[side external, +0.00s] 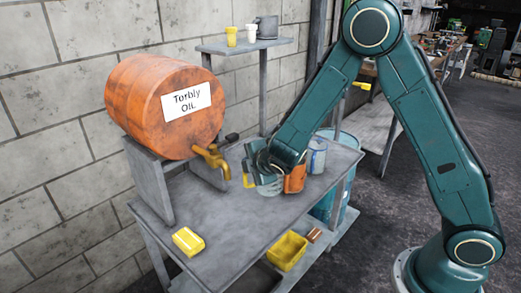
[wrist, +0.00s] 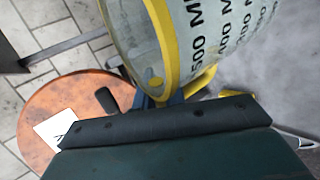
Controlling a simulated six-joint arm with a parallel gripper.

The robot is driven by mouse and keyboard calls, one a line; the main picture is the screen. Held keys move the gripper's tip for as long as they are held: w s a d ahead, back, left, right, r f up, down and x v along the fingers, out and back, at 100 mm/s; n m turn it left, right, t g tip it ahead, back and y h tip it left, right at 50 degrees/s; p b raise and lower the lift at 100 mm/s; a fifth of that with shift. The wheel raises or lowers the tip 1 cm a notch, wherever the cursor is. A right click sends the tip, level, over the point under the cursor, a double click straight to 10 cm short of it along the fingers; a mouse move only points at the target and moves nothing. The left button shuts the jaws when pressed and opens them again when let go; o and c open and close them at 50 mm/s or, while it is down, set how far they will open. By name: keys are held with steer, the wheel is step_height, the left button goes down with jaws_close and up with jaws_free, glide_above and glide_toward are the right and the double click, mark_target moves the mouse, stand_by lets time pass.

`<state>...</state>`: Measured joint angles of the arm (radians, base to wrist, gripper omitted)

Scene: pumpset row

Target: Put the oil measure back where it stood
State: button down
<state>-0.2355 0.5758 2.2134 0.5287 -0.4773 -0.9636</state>
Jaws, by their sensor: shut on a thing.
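The oil measure (wrist: 190,35) is a clear jug with a yellow rim, a yellow handle and dark millilitre marks; it fills the upper middle of the wrist view. In the side view the measure (side external: 268,187) shows as a pale see-through body over the bench's far part, partly hidden by my gripper (side external: 264,163). My gripper is shut on the measure; its dark jaw (wrist: 165,122) crosses below the handle in the wrist view. I cannot tell whether the measure's base touches the bench.
An orange container (side external: 295,179) and a blue-white can (side external: 317,156) stand close right of the measure. The orange oil drum (side external: 150,105) with its brass tap (side external: 212,159) is at left. A yellow box (side external: 188,241) lies on the bench front (side external: 235,225), otherwise clear. A yellow bin (side external: 287,251) sits below.

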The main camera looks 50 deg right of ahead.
steer(key=s+r, duration=0.4)
steer(key=r, duration=0.2)
steer(key=s+a+f+m+g+h, duration=0.1)
steer(key=s+a+f+m, duration=0.1)
steer(key=f, duration=0.6)
steer(key=s+a+f+m+g+h, duration=0.1)
steer(key=s+a+f, duration=0.3)
steer(key=f, duration=0.4)
steer(key=shift+s+a+f+m+h, duration=0.2)
steer(key=shift+a+m+h, duration=0.1)
steer(key=shift+m+h, duration=0.4)
steer(key=shift+w, duration=0.1)
steer(key=w+d, duration=1)
steer(key=w, duration=0.2)
steer(key=shift+w+d, duration=0.35)
steer(key=shift+d, duration=0.05)
steer(key=shift+w+d, duration=0.1)
steer(key=shift+w+d+f, duration=0.15)
steer(key=shift+w+f, duration=0.05)
steer(key=shift+f, duration=0.7)
steer(key=shift+w+d+f, duration=0.15)
steer(key=shift+w+f, duration=0.05)
steer(key=shift+f, duration=0.65)
